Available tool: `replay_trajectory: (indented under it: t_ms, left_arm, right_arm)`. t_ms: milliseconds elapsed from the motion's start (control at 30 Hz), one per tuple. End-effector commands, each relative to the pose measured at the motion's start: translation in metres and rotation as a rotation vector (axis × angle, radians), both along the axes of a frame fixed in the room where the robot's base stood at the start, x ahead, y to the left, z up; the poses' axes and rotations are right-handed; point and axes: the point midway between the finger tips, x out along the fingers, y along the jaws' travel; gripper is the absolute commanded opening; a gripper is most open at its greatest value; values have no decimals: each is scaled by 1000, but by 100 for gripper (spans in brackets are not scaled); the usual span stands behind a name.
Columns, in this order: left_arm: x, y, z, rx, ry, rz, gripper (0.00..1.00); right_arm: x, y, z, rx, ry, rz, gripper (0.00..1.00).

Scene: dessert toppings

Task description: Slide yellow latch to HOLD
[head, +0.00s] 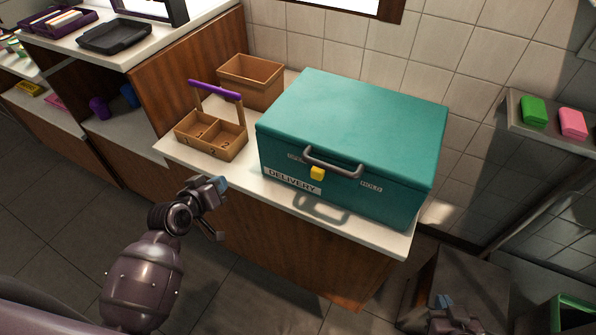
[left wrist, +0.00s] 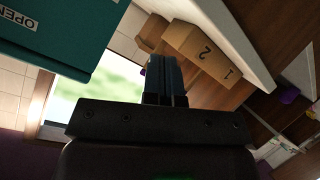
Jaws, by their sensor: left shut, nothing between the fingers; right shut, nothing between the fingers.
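A teal delivery box (head: 350,115) stands shut on the white counter. On its front is a yellow latch (head: 317,173), below the left end of the grey handle (head: 333,163). The latch sits between the OPEN label at left and the HOLD label (head: 371,186) at right, nearer OPEN. My left gripper (head: 222,183) is shut and empty, in front of the counter, left of the box and apart from it. Its closed fingers show in the left wrist view (left wrist: 165,78), with the OPEN label (left wrist: 18,18) at upper left. My right gripper (head: 445,301) is shut and empty, low at right.
A divided wooden caddy (head: 211,135) with a purple handle and a brown bin (head: 251,80) stand left of the box. A wall shelf (head: 545,128) at right holds a green and a pink item. The floor before the counter is open.

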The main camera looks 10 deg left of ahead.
Motion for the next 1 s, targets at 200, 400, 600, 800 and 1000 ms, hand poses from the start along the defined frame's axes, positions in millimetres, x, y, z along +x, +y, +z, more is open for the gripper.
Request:
replay_trajectory:
  t_ms: [200,400,600,800,1000]
  left_arm:
    - [23,-16,8,-259,82,-68,0]
    - [32,-32,19,-501,162,-158,0]
    - [27,-46,30,-739,246,-269,0]
    - [11,-55,40,-948,320,-386,0]
    - [-2,-63,52,-1063,363,-487,0]
  right_arm:
    - [-1,0,-3,0,2,0,0]
    - [-1,0,-5,0,4,0,0]
    - [-1,0,-6,0,4,1,0]
    - [-1,0,-6,0,4,1,0]
    - [-1,0,-6,0,4,1,0]
